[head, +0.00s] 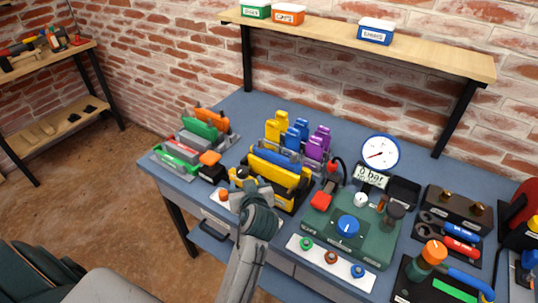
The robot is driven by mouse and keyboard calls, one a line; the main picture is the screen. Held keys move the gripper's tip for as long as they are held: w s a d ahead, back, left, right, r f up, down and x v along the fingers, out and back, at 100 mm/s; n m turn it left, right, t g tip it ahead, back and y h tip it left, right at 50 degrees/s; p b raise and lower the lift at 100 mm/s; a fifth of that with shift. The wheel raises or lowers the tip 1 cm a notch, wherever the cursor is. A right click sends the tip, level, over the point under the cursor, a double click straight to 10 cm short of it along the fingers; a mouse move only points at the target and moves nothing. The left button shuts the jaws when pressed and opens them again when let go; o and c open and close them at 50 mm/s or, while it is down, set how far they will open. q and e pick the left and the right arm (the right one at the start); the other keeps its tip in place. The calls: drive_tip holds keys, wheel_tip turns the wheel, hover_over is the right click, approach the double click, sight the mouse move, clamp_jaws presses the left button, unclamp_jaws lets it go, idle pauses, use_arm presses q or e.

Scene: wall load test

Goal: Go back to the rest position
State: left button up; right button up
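My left arm comes in from the lower left, and my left gripper (245,186) is over the front edge of the blue workbench (262,112). It is right in front of a black holder (292,199) with yellow and blue pieces. The wrist hides the fingertips and part of the holder, so I cannot tell whether the gripper is open, shut or touching anything. My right gripper is not in view.
A green test unit (345,229) with a blue knob and a round gauge (380,153) stands to the right; its display reads 0 bar. Coloured clamps (203,124) stand at left. Tools crowd the right end.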

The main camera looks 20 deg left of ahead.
use_arm(q)
drive_tip(key=shift+s+d, duration=0.1)
drive_tip(key=shift+s, duration=0.15)
drive_tip(key=s+d+f+m+g+h, duration=0.1)
drive_tip(key=s+f+m+g+h, duration=0.25)
drive_tip(key=s, duration=0.95)
drive_tip(key=s+d+f+m+g+h, duration=0.25)
drive_tip(key=s+f+m+h, duration=0.2)
drive_tip(key=s, duration=0.95)
drive_tip(key=a+f+g, duration=0.2)
drive_tip(key=a+f, duration=0.1)
drive_tip(key=f, duration=2.7)
drive_tip(key=s+a+f+g, duration=0.1)
drive_tip(key=s+f, duration=1.7)
drive_tip(key=f, duration=0.2)
drive_tip(key=shift+a, duration=0.35)
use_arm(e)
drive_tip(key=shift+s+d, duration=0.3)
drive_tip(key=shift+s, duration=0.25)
use_arm(q)
drive_tip(key=shift+s, duration=0.1)
